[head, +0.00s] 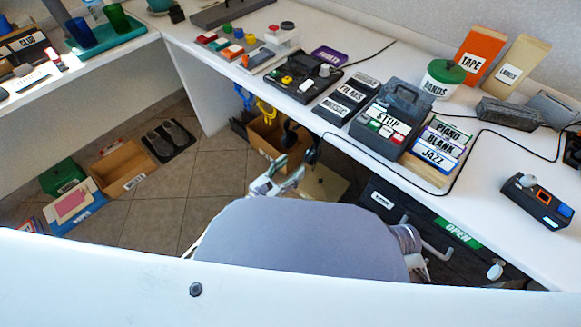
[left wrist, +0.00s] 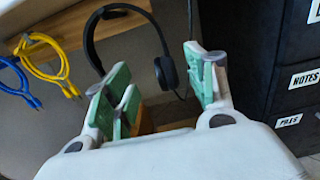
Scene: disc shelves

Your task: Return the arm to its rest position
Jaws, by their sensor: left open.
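My left gripper (head: 280,179) shows below the front edge of the desk, just beyond the large grey rounded shape at the bottom middle of the head view. In the left wrist view its green-padded fingers (left wrist: 165,92) stand wide apart. I see nothing held between them. Most of the left arm is hidden in the head view. I cannot make out my right gripper in either view.
The white desk (head: 408,53) bears a STOP box (head: 378,143) and several labelled cases. Under it hang a black headset (left wrist: 90,45), yellow cable (left wrist: 45,62) and blue cable (left wrist: 12,72), near the fingers. Dark drawers (left wrist: 285,70) stand right. Tiled floor (head: 200,185) is open at left.

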